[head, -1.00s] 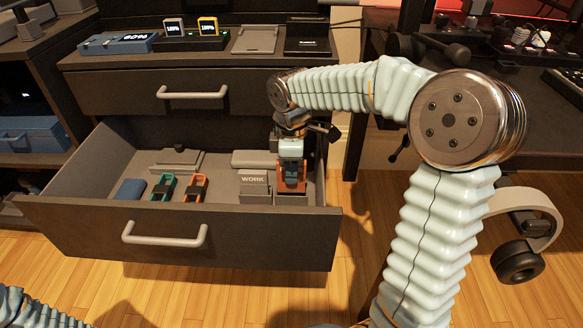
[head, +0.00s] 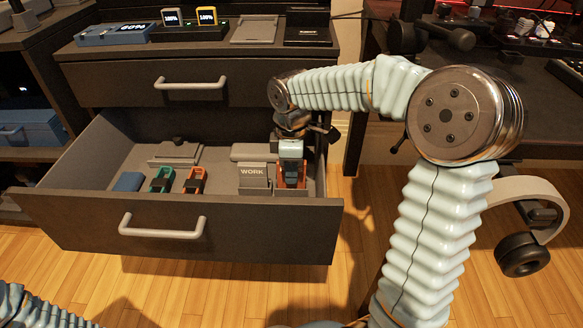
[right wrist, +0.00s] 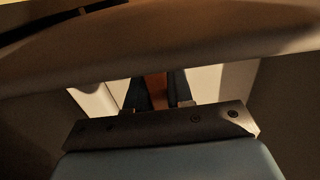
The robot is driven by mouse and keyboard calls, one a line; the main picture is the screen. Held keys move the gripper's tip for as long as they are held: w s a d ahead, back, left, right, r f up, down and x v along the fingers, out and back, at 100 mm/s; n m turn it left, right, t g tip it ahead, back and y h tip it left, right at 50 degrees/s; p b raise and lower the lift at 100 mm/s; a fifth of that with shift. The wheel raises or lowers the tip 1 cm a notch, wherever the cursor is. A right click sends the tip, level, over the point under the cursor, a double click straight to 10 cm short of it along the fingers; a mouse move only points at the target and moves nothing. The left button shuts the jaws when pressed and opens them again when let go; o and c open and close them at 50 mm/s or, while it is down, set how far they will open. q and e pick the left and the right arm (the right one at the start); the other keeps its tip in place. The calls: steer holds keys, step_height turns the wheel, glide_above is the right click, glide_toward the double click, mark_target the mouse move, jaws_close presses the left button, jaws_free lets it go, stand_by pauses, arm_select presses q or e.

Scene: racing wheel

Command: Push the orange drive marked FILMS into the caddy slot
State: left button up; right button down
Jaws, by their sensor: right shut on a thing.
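The orange drive (head: 303,172) stands at the right end of the open drawer, to the right of the grey block marked WORK (head: 253,172). My right gripper (head: 291,178) points down and is shut on the orange drive, covering most of it. A strip of the drive (right wrist: 155,92) shows between the dark fingers in the right wrist view. The FILMS label is hidden. The WORK block seems to be part of the grey caddy (head: 252,152). I cannot tell how deep the drive is in a slot. Only a piece of my left arm shows at the bottom left.
A green-framed item (head: 161,180), an orange-framed item (head: 195,181) and a blue block (head: 127,182) sit on the drawer's left side. The drawer front (head: 100,225) and side walls enclose the space. Small display devices (head: 190,22) stand on the cabinet top.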

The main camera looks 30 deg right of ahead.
steer(key=shift+f, duration=0.45)
steer(key=c, duration=0.9)
jaws_free()
steer(key=shift+r, duration=0.1)
step_height(320, 180, up, 14)
steer(key=p, duration=0.3)
steer(key=shift+p, duration=0.4)
